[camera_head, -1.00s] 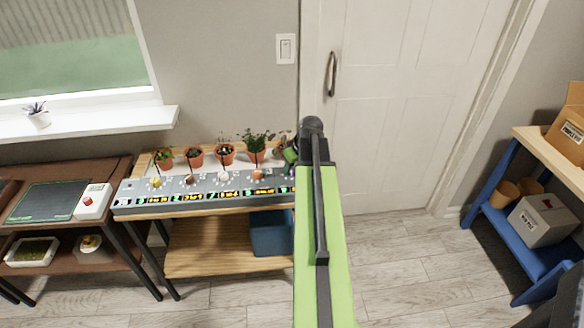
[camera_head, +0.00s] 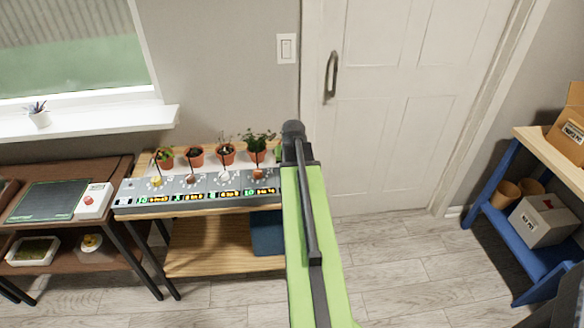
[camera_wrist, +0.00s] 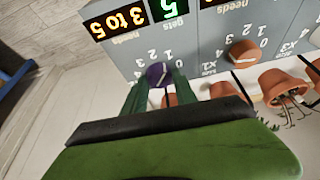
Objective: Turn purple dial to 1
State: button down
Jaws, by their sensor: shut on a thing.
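The purple dial (camera_wrist: 157,74) sits on the grey panel (camera_wrist: 225,30), near the middle of the wrist view. My gripper (camera_wrist: 159,82) is around it, with one green finger on each side, shut on it. A light mark shows on the dial, but its exact setting is unclear. White numbers stand beside it. Above it in the wrist view are a green display (camera_wrist: 169,9) reading 5 over "gets" and an orange display (camera_wrist: 122,19) reading "3 to 5" over "needs". In the head view my arm hides the purple dial and my fingers.
An orange-brown dial (camera_wrist: 243,51) is beside the purple one. Yellow (camera_head: 157,181), white (camera_head: 224,175) and other dials line the panel. Potted plants (camera_head: 226,152) stand behind it, close to my gripper. A blue bin (camera_head: 268,235) is below. The floor right of the bench is clear.

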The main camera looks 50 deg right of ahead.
dwell(0.4)
jog(key=shift+s, duration=0.1)
jog(key=c, duration=1)
grip_release()
jog(key=shift+r, duration=0.1)
